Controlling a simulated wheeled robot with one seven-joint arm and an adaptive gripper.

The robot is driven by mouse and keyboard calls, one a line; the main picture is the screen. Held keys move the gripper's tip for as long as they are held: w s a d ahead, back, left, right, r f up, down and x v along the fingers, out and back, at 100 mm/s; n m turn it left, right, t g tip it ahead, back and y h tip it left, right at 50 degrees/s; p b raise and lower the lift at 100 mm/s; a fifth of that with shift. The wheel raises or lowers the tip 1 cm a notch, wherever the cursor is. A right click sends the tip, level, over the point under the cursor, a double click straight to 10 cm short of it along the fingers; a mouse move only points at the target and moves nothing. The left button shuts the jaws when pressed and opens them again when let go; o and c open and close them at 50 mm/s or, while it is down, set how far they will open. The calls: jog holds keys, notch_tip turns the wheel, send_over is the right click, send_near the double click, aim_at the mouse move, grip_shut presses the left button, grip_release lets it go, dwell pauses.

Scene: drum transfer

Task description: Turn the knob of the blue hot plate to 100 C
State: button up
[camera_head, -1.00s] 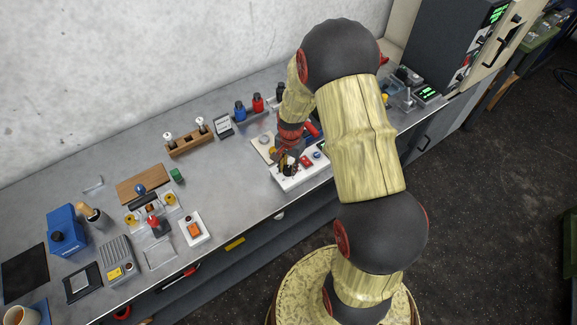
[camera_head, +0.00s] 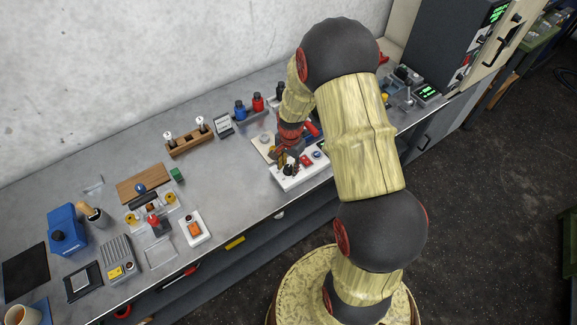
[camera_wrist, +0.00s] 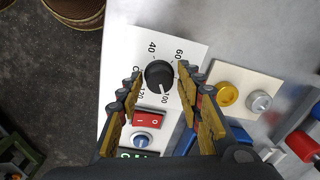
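The black round knob (camera_wrist: 160,74) sits on a white panel (camera_wrist: 118,62) with a printed dial reading 40, 60, 100 and 120. Its white pointer mark faces the 100. In the head view the knob (camera_head: 289,170) shows at the front of the white unit (camera_head: 314,173). My gripper (camera_wrist: 159,70) is open, one finger on each side of the knob, with a visible gap on both sides. In the head view my gripper (camera_head: 281,154) is just behind the knob. Most of the unit behind the panel is hidden by my gripper and arm.
A red rocker switch (camera_wrist: 146,120) and a blue button (camera_wrist: 143,138) are beside the knob. A plate with a yellow knob (camera_wrist: 227,93) and a silver knob (camera_wrist: 260,102) is to the right. A wooden rack (camera_head: 190,142) stands left; bare bench lies between.

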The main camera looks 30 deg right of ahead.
aim_at(290, 168)
jog(key=shift+o, duration=0.7)
notch_tip(290, 168, up, 12)
jog(key=shift+s, duration=0.2)
dwell(0.5)
